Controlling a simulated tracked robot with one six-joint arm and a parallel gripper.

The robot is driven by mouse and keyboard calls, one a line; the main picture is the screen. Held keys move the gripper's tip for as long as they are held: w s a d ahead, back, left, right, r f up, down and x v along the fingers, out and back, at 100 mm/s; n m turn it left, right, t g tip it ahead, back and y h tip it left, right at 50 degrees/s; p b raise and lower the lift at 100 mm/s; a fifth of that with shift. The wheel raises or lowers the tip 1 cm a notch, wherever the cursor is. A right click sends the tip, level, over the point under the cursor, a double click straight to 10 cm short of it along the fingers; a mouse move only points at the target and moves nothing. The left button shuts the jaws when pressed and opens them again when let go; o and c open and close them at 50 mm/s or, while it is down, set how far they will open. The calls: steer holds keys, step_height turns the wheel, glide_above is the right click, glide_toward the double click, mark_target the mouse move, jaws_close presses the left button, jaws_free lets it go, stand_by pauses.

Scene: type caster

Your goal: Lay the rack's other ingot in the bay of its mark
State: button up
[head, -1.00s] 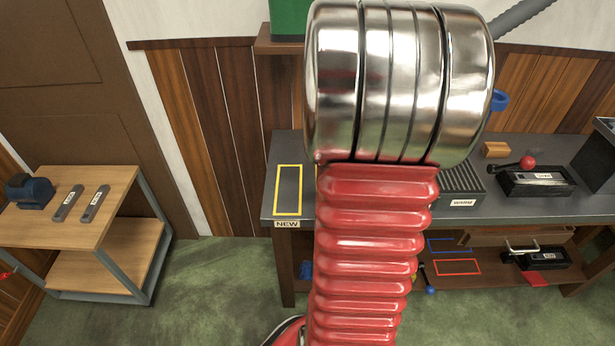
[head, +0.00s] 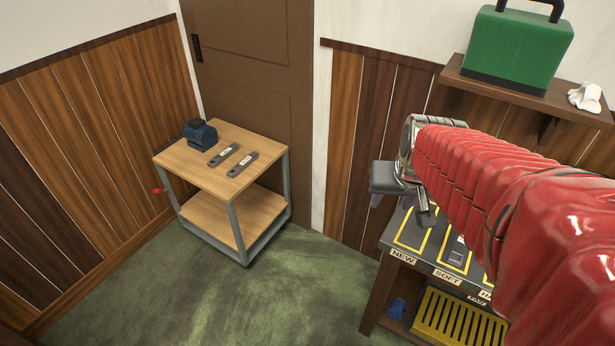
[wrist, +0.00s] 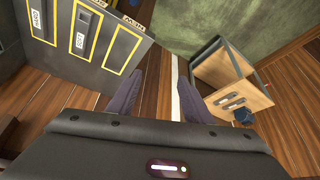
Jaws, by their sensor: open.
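Two grey bars, the ingots as far as I can tell, lie side by side on the wooden cart top (head: 205,172), a left one (head: 222,155) and a right one (head: 242,165). Both have white labels too small to read. On the bench (head: 372,292), the yellow-outlined NEW bay (head: 411,229) looks empty. The SOFT bay (head: 455,257) holds a grey labelled piece, also in the wrist view (wrist: 80,40). The HARD bay is mostly hidden by my arm. My gripper (wrist: 160,92) is open and empty, high near the NEW end, well apart from the cart.
A dark blue device (head: 200,133) stands at the cart's back corner. A yellow slotted piece (head: 460,318) is under the bench. A green case (head: 515,45) and white gloves (head: 585,97) sit on the wall shelf. Green floor (head: 300,290) lies open between cart and bench.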

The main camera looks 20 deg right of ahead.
steer(key=s+a+r+n+y, duration=0.1)
steer(key=s+a, duration=0.3)
steer(key=a, duration=0.4)
steer(key=s+a+r+n+t, duration=0.1)
steer(key=s+a+r+n, duration=0.1)
steer(key=a, duration=0.6)
steer(key=shift+s+r+n+y, duration=0.4)
steer(key=shift+s+n, duration=0.4)
steer(key=shift+s, duration=0.35)
